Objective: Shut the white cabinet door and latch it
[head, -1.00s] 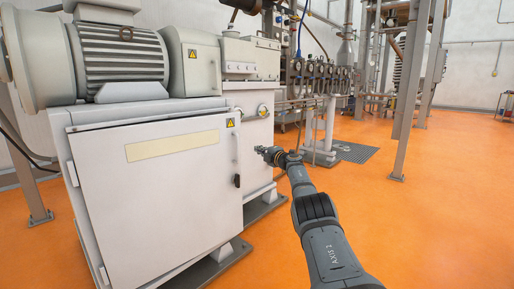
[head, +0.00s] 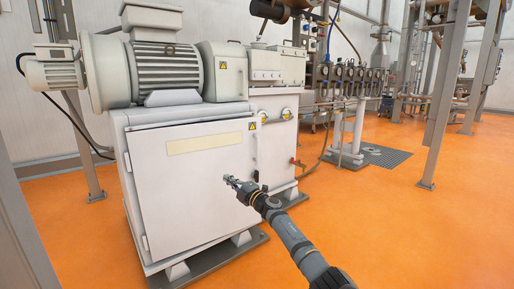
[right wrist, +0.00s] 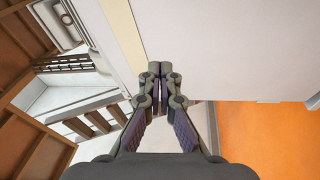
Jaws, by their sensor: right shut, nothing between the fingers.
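The white cabinet door (head: 195,190) fills the front of the white cabinet (head: 170,116) below the motor. It lies close to the frame; I cannot tell whether it is flush. A black handle (head: 256,176) sits near its right edge. My right gripper (head: 229,181) is in front of the door's right part, left of the handle, shut and empty. In the right wrist view its closed fingertips (right wrist: 160,70) point at a plain white panel (right wrist: 225,45); contact cannot be told. My left gripper is not in view.
A grey motor (head: 165,68) stands on the cabinet. A post (head: 88,150) stands at left. Gauges and pipes (head: 350,80) are behind at right, beside a floor grate (head: 385,157). Orange floor (head: 400,230) is open at right.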

